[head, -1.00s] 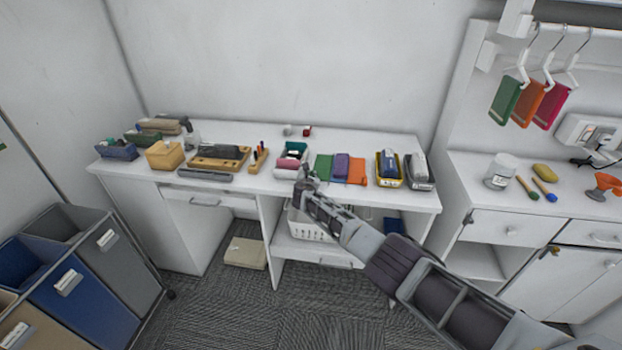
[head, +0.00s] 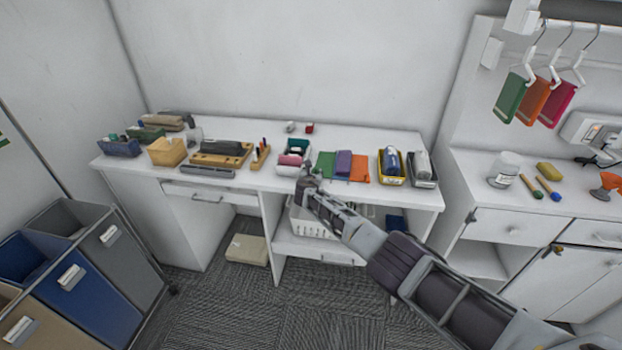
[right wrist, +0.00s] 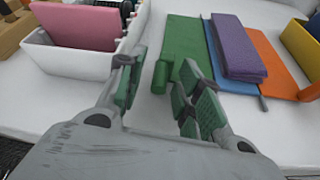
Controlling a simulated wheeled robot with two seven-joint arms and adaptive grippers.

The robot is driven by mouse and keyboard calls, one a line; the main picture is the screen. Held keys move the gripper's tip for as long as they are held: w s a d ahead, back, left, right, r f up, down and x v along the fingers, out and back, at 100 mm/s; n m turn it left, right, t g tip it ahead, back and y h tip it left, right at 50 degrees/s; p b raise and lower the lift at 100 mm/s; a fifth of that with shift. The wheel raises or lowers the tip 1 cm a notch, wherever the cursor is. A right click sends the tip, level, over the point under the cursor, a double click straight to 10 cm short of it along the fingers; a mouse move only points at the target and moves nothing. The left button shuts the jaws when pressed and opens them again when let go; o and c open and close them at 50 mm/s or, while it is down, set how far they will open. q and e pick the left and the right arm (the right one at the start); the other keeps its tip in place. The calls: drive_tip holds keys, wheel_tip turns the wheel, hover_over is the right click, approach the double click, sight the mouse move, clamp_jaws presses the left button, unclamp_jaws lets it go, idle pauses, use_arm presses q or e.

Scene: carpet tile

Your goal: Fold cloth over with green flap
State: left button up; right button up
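The cloth lies on the white desk, with a green panel (right wrist: 188,45) on the left, an orange panel (right wrist: 270,62) on the right and a folded purple part (right wrist: 235,50) on top between them. It also shows in the head view, its orange panel (head: 359,169) clearest. A small green flap (right wrist: 162,76) sticks out at the green panel's near left edge. My right gripper (right wrist: 157,92) is open, its green-padded fingers apart, just in front of the flap. The flap appears between the fingertips, with no visible grip. My left gripper is out of view.
A white bin with a pink item (right wrist: 82,27) stands close to the left of my right gripper. A yellow bin (head: 391,181) stands right of the cloth. The desk's front edge is near. Bare desk (right wrist: 150,112) shows between the fingers.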

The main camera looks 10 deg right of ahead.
drive_tip(key=shift+s+a+r, duration=0.1)
drive_tip(key=shift+s, duration=0.2)
drive_tip(key=v, duration=1.1)
idle(1.3)
drive_tip(key=shift+r, duration=0.1)
idle(0.4)
drive_tip(key=s+d+f+m+g+y, duration=0.1)
drive_tip(key=s+d+f+m+g, duration=0.15)
drive_tip(key=s+f+m, duration=0.8)
drive_tip(key=s+d+f+n+g, duration=0.15)
drive_tip(key=s+d+f, duration=0.35)
drive_tip(key=f, duration=1.3)
drive_tip(key=s+d+f+m+g+y, duration=0.1)
drive_tip(key=s+d+f+m+g, duration=0.3)
drive_tip(key=s+f, duration=0.75)
drive_tip(key=s+d+f+m+g, duration=0.1)
drive_tip(key=s+f+m, duration=0.4)
drive_tip(key=s, duration=0.9)
drive_tip(key=s+d+f+m+g, duration=0.2)
drive_tip(key=s+d+f+m, duration=0.2)
drive_tip(key=s+f, duration=0.5)
drive_tip(key=s+d+f+m+g, duration=0.1)
drive_tip(key=s+f+m, duration=0.6)
drive_tip(key=s, duration=1.3)
drive_tip(key=shift+s+d+f+y, duration=0.15)
drive_tip(key=shift+s+d+y, duration=0.25)
drive_tip(key=shift+d, duration=0.4)
